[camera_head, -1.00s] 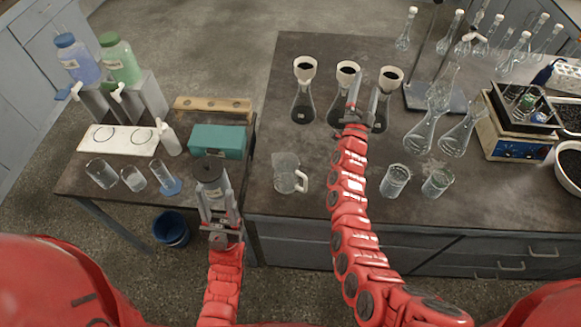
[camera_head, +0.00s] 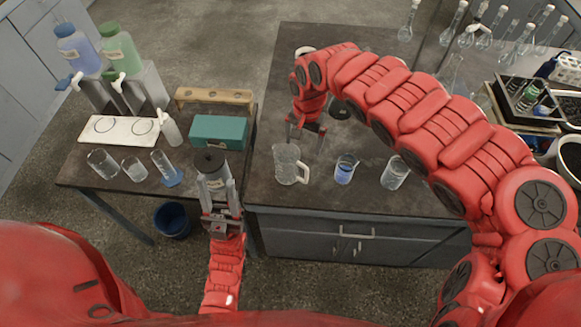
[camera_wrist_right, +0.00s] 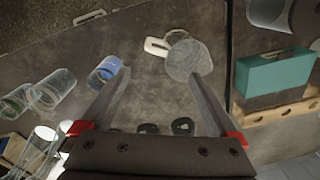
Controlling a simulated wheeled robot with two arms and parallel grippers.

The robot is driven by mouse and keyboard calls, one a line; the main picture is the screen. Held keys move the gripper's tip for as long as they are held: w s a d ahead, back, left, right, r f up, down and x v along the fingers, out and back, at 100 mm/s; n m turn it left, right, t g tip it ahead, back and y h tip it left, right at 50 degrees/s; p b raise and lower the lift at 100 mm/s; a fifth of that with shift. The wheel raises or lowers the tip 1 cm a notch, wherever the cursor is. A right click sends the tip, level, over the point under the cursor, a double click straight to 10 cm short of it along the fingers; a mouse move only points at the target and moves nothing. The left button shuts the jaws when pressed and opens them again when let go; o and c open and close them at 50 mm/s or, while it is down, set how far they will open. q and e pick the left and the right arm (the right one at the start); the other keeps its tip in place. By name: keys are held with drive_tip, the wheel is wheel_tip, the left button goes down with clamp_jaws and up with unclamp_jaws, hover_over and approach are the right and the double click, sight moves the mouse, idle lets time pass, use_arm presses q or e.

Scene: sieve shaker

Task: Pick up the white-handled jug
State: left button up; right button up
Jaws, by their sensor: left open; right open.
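The clear glass jug (camera_head: 285,163) stands upright near the front left of the right table. Its white handle (camera_head: 304,173) points right. My right gripper (camera_head: 305,134) is open and empty, just behind and above the jug. In the right wrist view the jug (camera_wrist_right: 188,60) shows beyond the finger on the right, with its handle (camera_wrist_right: 157,46) pointing left. The open fingers (camera_wrist_right: 157,80) do not hold it.
A teal box (camera_head: 219,132) is on the left table.

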drive_tip(key=f+b, duration=0.2)
drive_tip(key=d+f+b, duration=0.1)
drive_tip(key=shift+s+f, duration=0.35)
drive_tip(key=p, duration=0.2)
hover_over(301, 180)
drive_tip(key=f, duration=0.5)
drive_tip(key=d+f, duration=0.1)
drive_tip(key=f, duration=0.2)
drive_tip(key=shift+w+f, duration=0.1)
drive_tip(key=shift+f, duration=0.15)
drive_tip(key=shift+a+f, duration=0.25)
drive_tip(key=shift+f, duration=0.1)
drive_tip(key=f, duration=0.1)
drive_tip(key=f+p, duration=0.1)
drive_tip(key=f, duration=0.1)
drive_tip(key=shift+s+a, duration=0.25)
drive_tip(key=shift+a, duration=0.15)
drive_tip(key=shift+w+f, duration=0.1)
drive_tip(key=shift+f, duration=0.2)
drive_tip(key=shift+d+f, duration=0.2)
drive_tip(key=shift+f, duration=0.35)
drive_tip(key=shift+c, duration=0.3)
clamp_jaws()
